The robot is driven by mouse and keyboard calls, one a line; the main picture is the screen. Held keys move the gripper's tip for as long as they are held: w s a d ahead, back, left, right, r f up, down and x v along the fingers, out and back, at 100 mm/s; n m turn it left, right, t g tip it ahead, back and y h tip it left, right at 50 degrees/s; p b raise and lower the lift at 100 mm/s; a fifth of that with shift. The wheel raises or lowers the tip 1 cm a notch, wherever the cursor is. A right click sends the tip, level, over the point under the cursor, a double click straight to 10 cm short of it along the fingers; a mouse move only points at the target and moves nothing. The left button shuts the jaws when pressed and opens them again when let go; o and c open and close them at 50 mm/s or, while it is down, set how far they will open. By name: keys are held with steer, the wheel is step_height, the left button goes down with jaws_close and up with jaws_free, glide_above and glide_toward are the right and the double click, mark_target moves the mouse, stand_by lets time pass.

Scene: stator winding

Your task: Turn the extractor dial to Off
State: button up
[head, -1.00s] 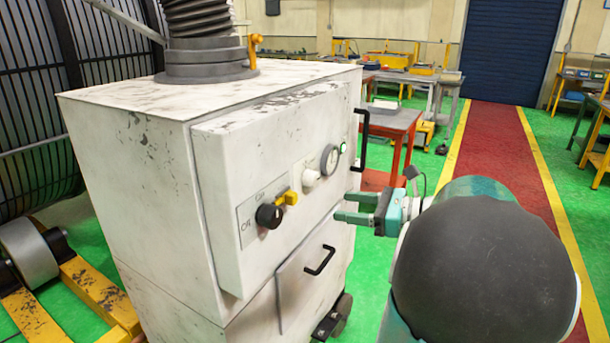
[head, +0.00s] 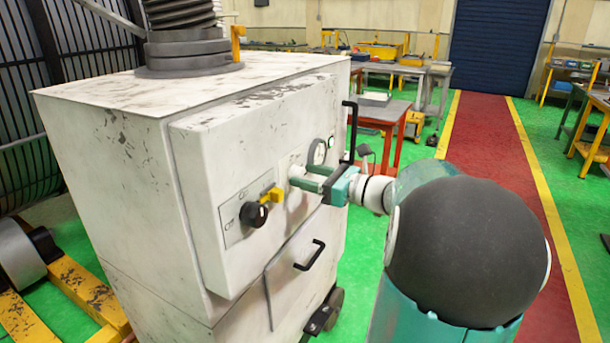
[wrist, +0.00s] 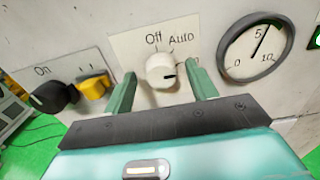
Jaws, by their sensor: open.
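The extractor dial (wrist: 161,70) is a white round knob on a pale label plate (wrist: 125,48) in the wrist view. "Off" is printed above it and "Auto" above right; my right finger covers part of the plate's right side. A dark mark on the dial points to the right, away from "Off". My gripper (wrist: 161,69) is open, with one green finger on each side of the dial. I cannot tell whether the fingers touch it. In the head view my gripper (head: 297,177) is at the cabinet front and largely hides the dial.
Left of the dial are a black rotary knob (wrist: 53,97) and a yellow switch piece (wrist: 93,87). A round gauge (wrist: 254,52) is close on the right. A black door handle (head: 350,130) stands out from the white cabinet (head: 110,150), and a lower handle (head: 310,256) sits below.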

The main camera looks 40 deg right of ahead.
steer(key=shift+w+a, duration=0.2)
steer(key=shift+w, duration=0.45)
steer(key=c, duration=1)
